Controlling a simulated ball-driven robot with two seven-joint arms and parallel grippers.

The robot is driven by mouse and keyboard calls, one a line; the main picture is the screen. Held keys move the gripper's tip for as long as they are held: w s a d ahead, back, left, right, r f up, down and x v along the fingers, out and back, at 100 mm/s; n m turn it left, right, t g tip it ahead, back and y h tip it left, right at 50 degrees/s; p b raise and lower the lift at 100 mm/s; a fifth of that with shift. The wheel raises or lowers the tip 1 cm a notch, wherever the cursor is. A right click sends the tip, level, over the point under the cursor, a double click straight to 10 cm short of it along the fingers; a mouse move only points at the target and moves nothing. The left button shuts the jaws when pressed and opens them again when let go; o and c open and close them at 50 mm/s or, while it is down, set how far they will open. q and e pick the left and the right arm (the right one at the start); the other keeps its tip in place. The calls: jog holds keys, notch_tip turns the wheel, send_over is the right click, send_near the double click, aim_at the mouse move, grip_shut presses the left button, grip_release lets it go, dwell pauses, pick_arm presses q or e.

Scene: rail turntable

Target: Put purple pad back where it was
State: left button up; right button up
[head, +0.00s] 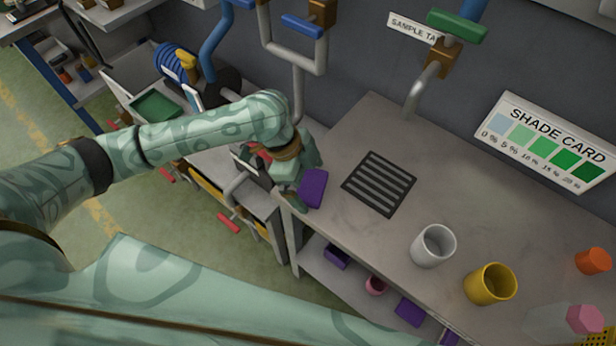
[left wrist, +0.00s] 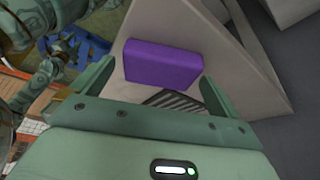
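The purple pad (head: 313,188) is at the front left corner of the grey counter (head: 345,225) in the head view. In the left wrist view the pad (left wrist: 162,62) spans nearly the whole gap between the two fingers of the gripper (left wrist: 158,76). It looks nearer to me than the counter top, so it appears held above it. The exact finger contact is hard to see.
A dark slatted grille (head: 379,183) lies on the counter right of the pad. A white cup (head: 433,246) and a yellow cup (head: 490,284) stand farther right. Below, a shelf holds a purple block (head: 336,256), another purple block (head: 408,311) and a pink cup (head: 376,286).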

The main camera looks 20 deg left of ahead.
pick_arm(q)
jog(key=shift+r, duration=0.1)
jog(key=p+v, duration=0.3)
jog(key=v, duration=0.9)
jog(key=shift+p, duration=0.4)
